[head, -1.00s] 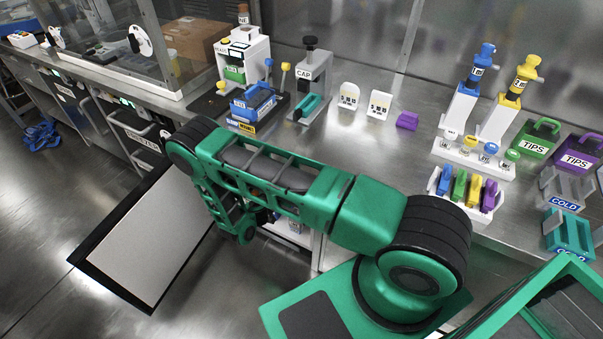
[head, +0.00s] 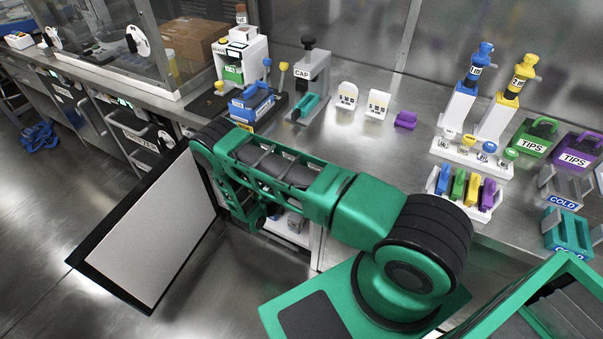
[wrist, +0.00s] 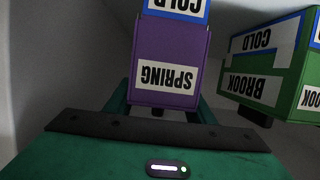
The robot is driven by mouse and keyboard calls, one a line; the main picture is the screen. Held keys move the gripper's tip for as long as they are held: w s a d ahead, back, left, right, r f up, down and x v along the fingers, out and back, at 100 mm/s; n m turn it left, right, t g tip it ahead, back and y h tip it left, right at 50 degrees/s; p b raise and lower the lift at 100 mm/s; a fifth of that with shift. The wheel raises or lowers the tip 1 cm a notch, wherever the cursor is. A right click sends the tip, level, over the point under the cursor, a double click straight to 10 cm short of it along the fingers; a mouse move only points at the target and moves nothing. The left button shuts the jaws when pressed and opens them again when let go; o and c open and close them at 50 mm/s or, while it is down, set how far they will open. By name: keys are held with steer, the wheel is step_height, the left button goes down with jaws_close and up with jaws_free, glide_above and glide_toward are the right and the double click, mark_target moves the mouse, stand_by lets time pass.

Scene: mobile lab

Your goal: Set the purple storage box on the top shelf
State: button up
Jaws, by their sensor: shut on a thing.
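The purple storage box (wrist: 168,65) is in the wrist view, with a SPRING label and a blue-edged COLD label that both read upside down. My gripper (wrist: 158,108) is shut on it, with green fingers at either side of its lower end. In the head view my gripper and the purple box are hidden behind my arm, which reaches down beside the open cabinet under the bench. The shelves can hardly be made out, and I cannot tell which level the box is at.
A green box (wrist: 262,82) labelled BROOK stands close to the right of the purple box. In the head view the cabinet door (head: 155,225) hangs open on the left. Bottles, racks and tip boxes (head: 535,138) crowd the bench.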

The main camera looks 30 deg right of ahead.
steer(key=o, duration=1.4)
steer(key=v, duration=1.2)
steer(key=shift+r, duration=0.1)
